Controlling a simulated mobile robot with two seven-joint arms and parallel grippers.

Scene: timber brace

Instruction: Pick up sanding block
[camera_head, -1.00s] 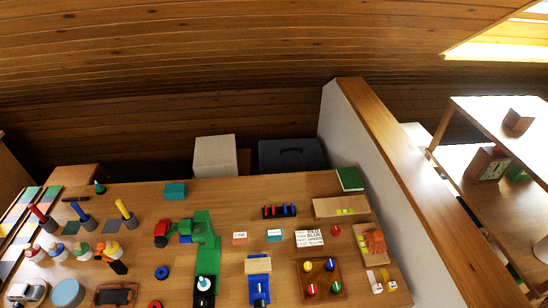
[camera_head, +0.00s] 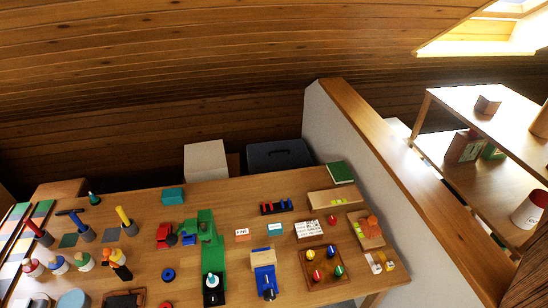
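I cannot tell for sure which object is the sanding block. A teal block (camera_head: 172,196) lies near the back edge of the workbench. A tan block (camera_head: 263,258) sits on a blue tool or stand near the front. A small brown block (camera_head: 488,105) stands on the top board of the shelf at right. Neither of my grippers is in view.
The bench (camera_head: 140,219) carries several tools in holders at left, a green mat (camera_head: 206,219) and a tray with coloured knobs (camera_head: 336,256). A partition (camera_head: 345,125) separates it from the shelf (camera_head: 465,105).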

